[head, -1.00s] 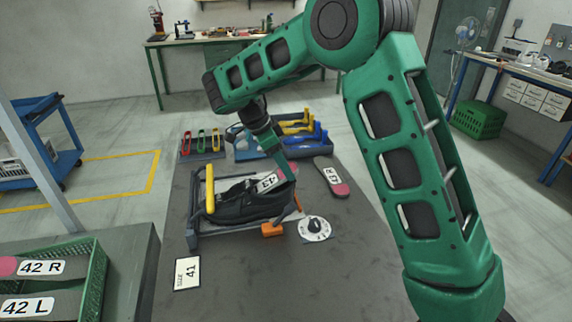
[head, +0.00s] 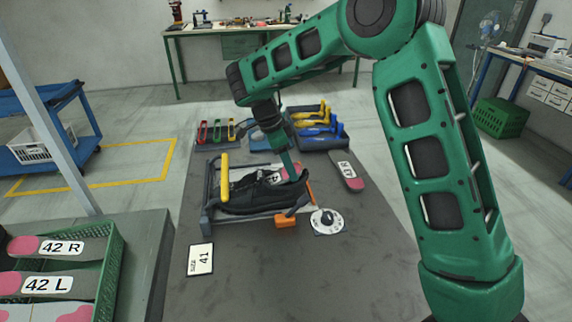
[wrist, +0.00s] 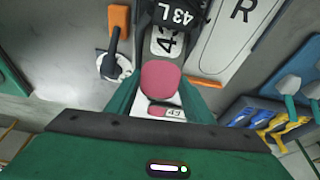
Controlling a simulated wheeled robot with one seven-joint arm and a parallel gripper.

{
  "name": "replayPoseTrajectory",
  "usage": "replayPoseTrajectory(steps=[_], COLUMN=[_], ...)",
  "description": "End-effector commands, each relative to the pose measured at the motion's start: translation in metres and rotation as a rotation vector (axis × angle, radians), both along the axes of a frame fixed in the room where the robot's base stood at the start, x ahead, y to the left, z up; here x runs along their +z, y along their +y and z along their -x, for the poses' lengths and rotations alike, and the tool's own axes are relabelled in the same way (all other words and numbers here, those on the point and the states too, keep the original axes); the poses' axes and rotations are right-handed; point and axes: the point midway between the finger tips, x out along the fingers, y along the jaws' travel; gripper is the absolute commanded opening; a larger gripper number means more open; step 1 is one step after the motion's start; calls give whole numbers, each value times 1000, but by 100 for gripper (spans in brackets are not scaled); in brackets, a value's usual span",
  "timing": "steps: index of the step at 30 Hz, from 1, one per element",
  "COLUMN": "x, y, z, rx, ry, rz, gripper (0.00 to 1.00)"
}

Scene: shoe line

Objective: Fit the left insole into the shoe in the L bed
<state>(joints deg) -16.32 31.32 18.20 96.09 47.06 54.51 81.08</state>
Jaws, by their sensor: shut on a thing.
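The black shoe (head: 250,196) lies in a grey bed frame (head: 208,213) on the dark table, and its tongue label reads 43 L in the wrist view (wrist: 184,14). My gripper (head: 290,172) is over the shoe's opening, shut on the insole (head: 275,178). In the wrist view the insole's pink heel (wrist: 160,78) is between the green fingers. Its white label part runs forward into the shoe, and the front end is hidden inside. The heel's height above the shoe floor is unclear.
A 43 R insole (head: 347,170) lies on the table at right. A yellow bar (head: 225,178), orange block (head: 286,221) and dial (head: 327,221) are beside the shoe. A size 41 card (head: 200,259) lies in front. A green crate (head: 112,262) holds 42 insoles. Tool trays stand behind.

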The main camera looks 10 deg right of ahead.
Motion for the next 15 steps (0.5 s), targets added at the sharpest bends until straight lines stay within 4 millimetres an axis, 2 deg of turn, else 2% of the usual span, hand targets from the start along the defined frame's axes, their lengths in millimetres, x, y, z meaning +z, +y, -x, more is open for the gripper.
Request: replayPoseTrajectory(steps=[9,10,12,15], x=[-1,-1,-1,-1], y=[-1,-1,-1,-1], z=[0,0,0,0], rx=[-1,-1,-1,-1], ry=[-1,-1,-1,-1], rz=[-4,-4,-4,-4], gripper=[26,52,69,69])
